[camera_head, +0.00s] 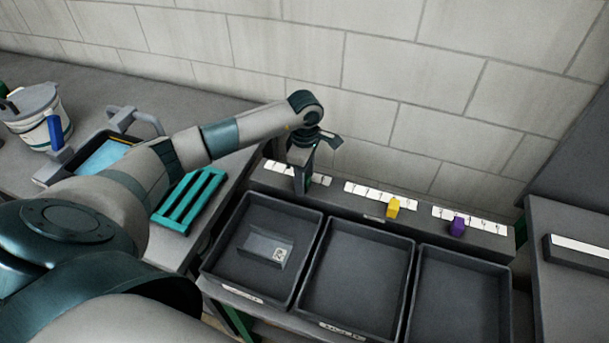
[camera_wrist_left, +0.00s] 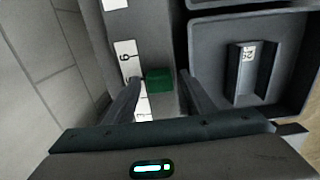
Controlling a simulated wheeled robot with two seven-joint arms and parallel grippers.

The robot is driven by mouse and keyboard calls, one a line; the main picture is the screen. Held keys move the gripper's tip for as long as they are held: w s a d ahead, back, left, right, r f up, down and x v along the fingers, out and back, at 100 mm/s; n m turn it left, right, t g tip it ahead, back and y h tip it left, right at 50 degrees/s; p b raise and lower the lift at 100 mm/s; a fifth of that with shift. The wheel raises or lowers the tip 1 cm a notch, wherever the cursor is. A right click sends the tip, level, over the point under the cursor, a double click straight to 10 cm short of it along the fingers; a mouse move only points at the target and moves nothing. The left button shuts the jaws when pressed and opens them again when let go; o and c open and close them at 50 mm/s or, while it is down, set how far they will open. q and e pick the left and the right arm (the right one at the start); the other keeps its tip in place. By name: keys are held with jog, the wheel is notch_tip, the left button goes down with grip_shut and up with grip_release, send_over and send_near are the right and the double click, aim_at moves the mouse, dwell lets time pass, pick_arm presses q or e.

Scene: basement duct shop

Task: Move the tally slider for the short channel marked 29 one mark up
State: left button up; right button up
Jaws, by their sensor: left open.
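A green slider block (camera_wrist_left: 158,80) sits on the dark rail beside a white number strip (camera_wrist_left: 126,58) in the left wrist view. My left gripper (camera_wrist_left: 158,86) is open, with one finger on each side of the green block; I cannot tell whether they touch it. In the head view my left gripper (camera_head: 303,188) points down at the left end of the rail (camera_head: 335,203) and hides the green block. A short grey channel (camera_head: 265,248) lies in the left tray; its label in the left wrist view (camera_wrist_left: 246,68) seems to read 29. My right gripper is not in view.
A yellow slider (camera_head: 393,207) and a purple slider (camera_head: 457,227) sit farther right on the rail. The middle tray (camera_head: 357,268) and right tray (camera_head: 460,295) look empty. A block wall stands behind. A teal rack (camera_head: 190,200) and a bucket (camera_head: 38,118) are on the left bench.

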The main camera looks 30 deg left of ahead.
aim_at(319, 192)
pick_arm(q)
jog(key=shift+f, duration=0.3)
grip_shut()
jog(key=d+b, duration=0.1)
jog(key=w+d, duration=0.1)
jog(key=d, duration=0.1)
jog(key=shift+d+f+b, duration=0.1)
jog(key=shift+d+b, duration=0.2)
jog(key=shift+b, duration=0.1)
jog(key=shift+d, duration=0.35)
jog(key=shift+c, duration=0.3)
grip_release()
jog(key=shift+o, duration=0.3)
jog(key=shift+d, duration=0.1)
